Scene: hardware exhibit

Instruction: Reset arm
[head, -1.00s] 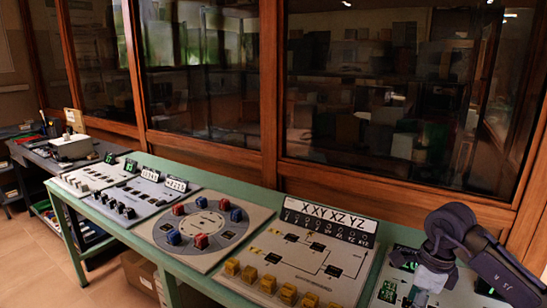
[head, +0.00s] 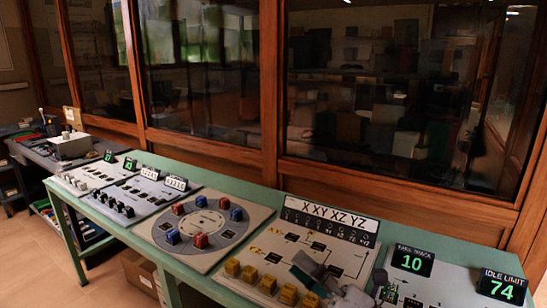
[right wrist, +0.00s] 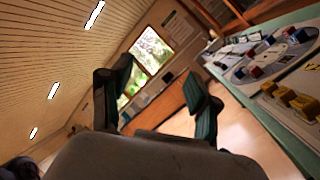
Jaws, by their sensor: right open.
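My right gripper (head: 318,280) shows at the bottom of the head view, in front of the panel with the yellow blocks. It partly covers that panel's near right corner, and most of the arm is cut off by the lower edge. In the right wrist view, its two dark fingers (right wrist: 158,98) stand wide apart with nothing between them. The gap faces the room's window and floor. My left gripper is in neither view.
A long green table (head: 376,232) carries several exhibit panels. One has yellow blocks (head: 250,275); a round dial panel (head: 197,224) has red and blue blocks. Number displays (head: 412,262) stand at the right. A wood-framed glass wall (head: 400,90) rises behind. Open floor (head: 25,245) lies at the left.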

